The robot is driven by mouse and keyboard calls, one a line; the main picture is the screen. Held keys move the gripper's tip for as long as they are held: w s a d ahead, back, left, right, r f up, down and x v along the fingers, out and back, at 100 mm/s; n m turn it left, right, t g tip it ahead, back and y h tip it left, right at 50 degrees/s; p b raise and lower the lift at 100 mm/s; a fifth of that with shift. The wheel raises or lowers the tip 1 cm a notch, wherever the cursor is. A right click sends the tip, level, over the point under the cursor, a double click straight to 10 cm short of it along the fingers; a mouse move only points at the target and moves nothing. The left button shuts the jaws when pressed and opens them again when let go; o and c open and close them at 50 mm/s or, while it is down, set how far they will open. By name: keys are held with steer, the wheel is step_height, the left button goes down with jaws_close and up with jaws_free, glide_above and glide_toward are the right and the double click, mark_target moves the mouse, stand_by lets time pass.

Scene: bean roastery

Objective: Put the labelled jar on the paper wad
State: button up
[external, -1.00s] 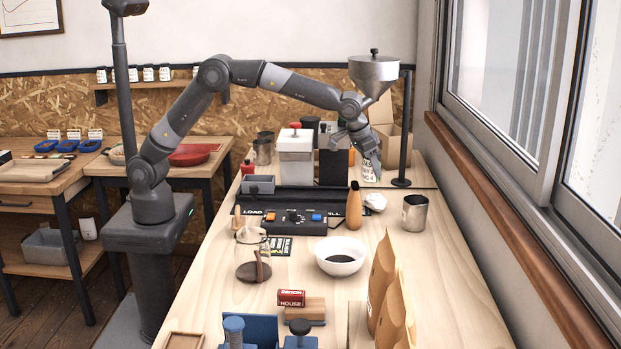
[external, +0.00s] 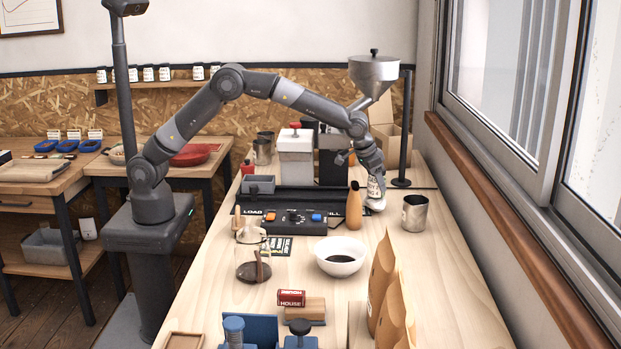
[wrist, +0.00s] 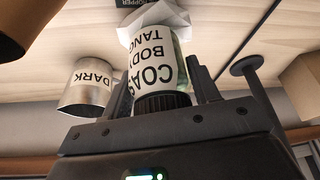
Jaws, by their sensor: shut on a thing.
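My gripper (external: 372,172) is shut on the labelled jar (external: 376,188), a clear jar with a white label. In the wrist view the jar (wrist: 158,68) sits between the two fingers, its dark lid toward the gripper and its lettering upside down. The paper wad (external: 376,204), white and crumpled, is directly below the jar in the external view. It also shows at the jar's far end in the wrist view (wrist: 152,22). The jar looks at or just above the wad; I cannot tell whether they touch.
A metal cup (external: 416,213), labelled DARK in the wrist view (wrist: 88,88), stands right of the wad. A tan bottle (external: 354,206) and a black control box (external: 290,219) are to the left. The hopper stand (external: 404,130) rises behind. A white bowl (external: 341,257) is nearer.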

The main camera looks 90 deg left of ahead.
steer(key=shift+f, duration=0.4)
steer(key=o, duration=1.1)
steer(key=shift+r, duration=0.1)
steer(key=shift+r, duration=0.35)
steer(key=v, duration=1.2)
steer(key=shift+r, duration=0.1)
